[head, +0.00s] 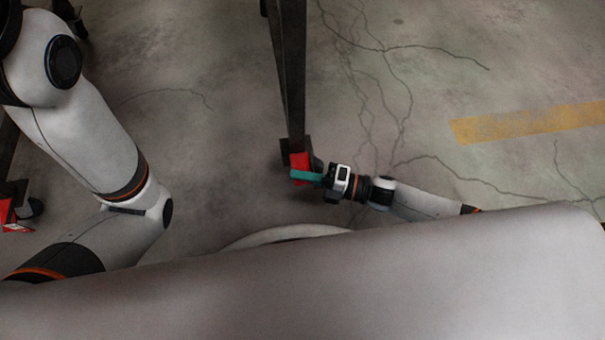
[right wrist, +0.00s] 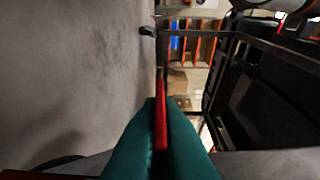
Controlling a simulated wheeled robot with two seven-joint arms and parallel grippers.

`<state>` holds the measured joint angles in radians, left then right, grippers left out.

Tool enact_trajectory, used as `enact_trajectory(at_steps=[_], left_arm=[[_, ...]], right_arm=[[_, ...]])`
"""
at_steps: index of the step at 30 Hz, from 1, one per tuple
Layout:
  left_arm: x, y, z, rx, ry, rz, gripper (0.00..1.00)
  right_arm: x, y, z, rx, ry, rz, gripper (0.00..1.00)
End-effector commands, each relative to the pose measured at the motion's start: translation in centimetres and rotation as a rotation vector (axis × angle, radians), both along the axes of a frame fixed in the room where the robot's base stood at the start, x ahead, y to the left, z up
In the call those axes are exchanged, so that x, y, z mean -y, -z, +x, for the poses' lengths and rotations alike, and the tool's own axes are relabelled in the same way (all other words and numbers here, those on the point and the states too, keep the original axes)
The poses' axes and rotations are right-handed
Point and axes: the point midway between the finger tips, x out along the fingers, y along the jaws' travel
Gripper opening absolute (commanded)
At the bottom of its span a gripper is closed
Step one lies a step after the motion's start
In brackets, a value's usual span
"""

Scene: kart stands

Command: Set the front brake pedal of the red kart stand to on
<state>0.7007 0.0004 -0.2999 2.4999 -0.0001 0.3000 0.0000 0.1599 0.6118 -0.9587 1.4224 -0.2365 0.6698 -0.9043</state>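A red pedal (head: 299,160) sits at the foot of a dark upright post (head: 291,75) of the stand in the head view. My right gripper (head: 304,176), with teal fingers, is low at the pedal. In the right wrist view, the red pedal (right wrist: 160,118) shows as a thin strip between the two teal fingers (right wrist: 160,135), which appear closed against it from both sides. Part of the pedal is hidden by the fingers, and I cannot read whether it is on or off. My left arm shows at the left of the head view, but its gripper is not seen.
Another red pedal (head: 10,215) by a caster shows at the left edge of the head view. Cracked concrete floor (head: 400,90) with a yellow stripe (head: 530,122) lies open to the right. A dark frame (right wrist: 225,75) is at the right in the wrist view.

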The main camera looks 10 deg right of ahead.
Motion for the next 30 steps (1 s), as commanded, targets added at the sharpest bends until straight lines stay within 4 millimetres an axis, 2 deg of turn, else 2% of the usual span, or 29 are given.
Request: enact_trajectory(at_steps=[14,17,24,30], left_arm=[[0.0,0.1,0.0,0.0,0.0,0.0,0.26],[0.0,1.2,0.0,0.0,0.0,0.0,0.26],[0.0,4.7,0.0,-0.001,0.0,0.0,0.26],[0.0,5.4,0.1,-0.003,0.001,0.0,0.26]], right_arm=[[0.1,0.2,0.0,0.002,0.001,-0.003,0.0],[0.1,1.0,-0.1,0.048,0.002,-0.002,0.0],[0.0,2.7,0.2,0.287,0.002,0.0,0.0],[0.1,2.7,0.3,0.371,0.001,-0.003,0.0]])
